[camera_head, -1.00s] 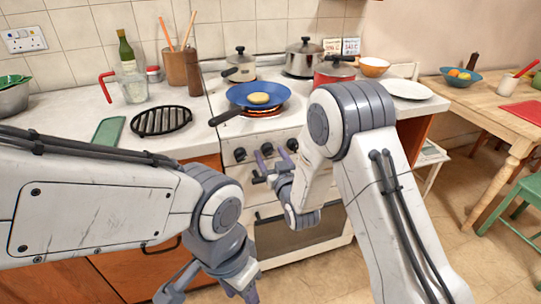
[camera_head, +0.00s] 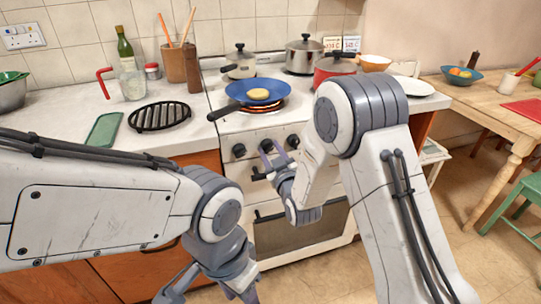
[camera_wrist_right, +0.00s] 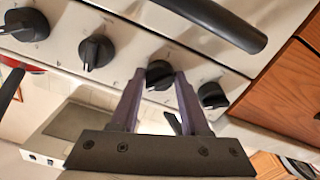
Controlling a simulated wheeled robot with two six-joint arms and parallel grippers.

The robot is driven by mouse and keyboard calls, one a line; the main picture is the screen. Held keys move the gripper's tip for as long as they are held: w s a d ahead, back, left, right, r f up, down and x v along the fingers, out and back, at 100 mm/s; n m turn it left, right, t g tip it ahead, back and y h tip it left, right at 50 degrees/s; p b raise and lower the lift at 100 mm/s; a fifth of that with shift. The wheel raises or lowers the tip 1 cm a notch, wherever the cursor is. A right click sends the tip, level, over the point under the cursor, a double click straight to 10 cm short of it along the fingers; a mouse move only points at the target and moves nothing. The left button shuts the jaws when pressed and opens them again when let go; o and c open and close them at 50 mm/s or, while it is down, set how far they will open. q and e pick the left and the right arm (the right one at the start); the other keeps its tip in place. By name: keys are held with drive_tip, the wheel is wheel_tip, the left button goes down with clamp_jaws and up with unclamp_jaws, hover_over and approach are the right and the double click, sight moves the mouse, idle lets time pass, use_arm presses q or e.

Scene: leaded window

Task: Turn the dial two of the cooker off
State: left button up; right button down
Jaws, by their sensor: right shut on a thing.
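The white cooker (camera_head: 300,238) stands against the tiled wall with a row of black dials on its front. In the head view the first dial (camera_head: 238,150) is uncovered, and my right gripper (camera_head: 271,160) is at the second from the left. The right wrist view looks at the row turned over. There my right gripper's purple fingers (camera_wrist_right: 160,88) are closed around the second dial (camera_wrist_right: 160,74). The first dial (camera_wrist_right: 212,95) is just beside them, apart. My left gripper (camera_head: 208,290) hangs low at the bottom edge, its fingers spread and partly cut off.
A blue pan (camera_head: 238,90) with a pancake sits on a glowing red burner (camera_head: 265,107). A red pot (camera_head: 333,69) and other pots stand behind. The oven handle (camera_wrist_right: 215,22) runs close to the dials. A wooden table (camera_head: 470,100) is at the right.

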drive_tip(key=n+b, duration=0.2)
drive_tip(key=n, duration=0.2)
drive_tip(key=shift+f+n, duration=0.1)
drive_tip(key=shift+n, duration=0.2)
drive_tip(key=shift+d+n+b, duration=0.1)
drive_tip(key=shift+n+b, duration=0.95)
drive_tip(key=shift+n, duration=0.75)
drive_tip(key=shift+c, duration=1.9)
unclamp_jaws()
drive_tip(key=shift+s, duration=0.15)
